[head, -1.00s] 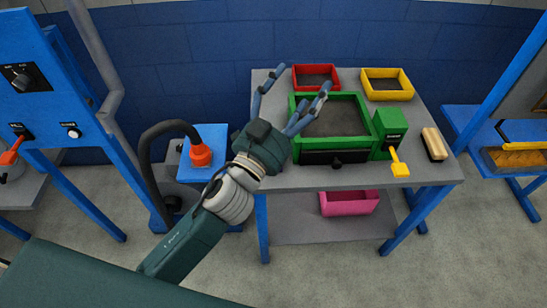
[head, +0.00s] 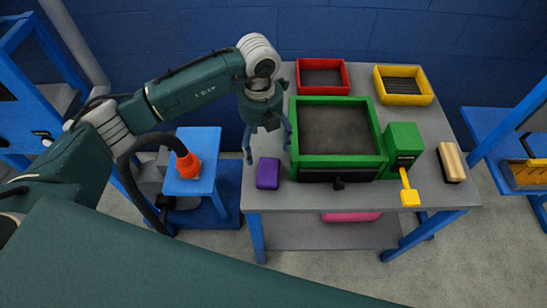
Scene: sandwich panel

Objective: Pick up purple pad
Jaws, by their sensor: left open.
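The purple pad (head: 268,173) is a small block lying on the grey table near its left front edge, just left of the green tray. My left gripper (head: 267,154) is open and empty, pointing down, with its fingers spread above and behind the pad. One finger hangs to the left of the pad and the other to its right, near the green tray's wall. The fingers look apart from the pad, though the exact height is hard to tell. My right gripper is not in view.
A green tray (head: 340,162) stands right of the pad, with a green box with a yellow lever (head: 409,191) beside it. Red (head: 323,89) and yellow (head: 404,99) trays are behind. A brush-like block (head: 452,160) lies at right. A blue stand with an orange nozzle (head: 189,166) is left.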

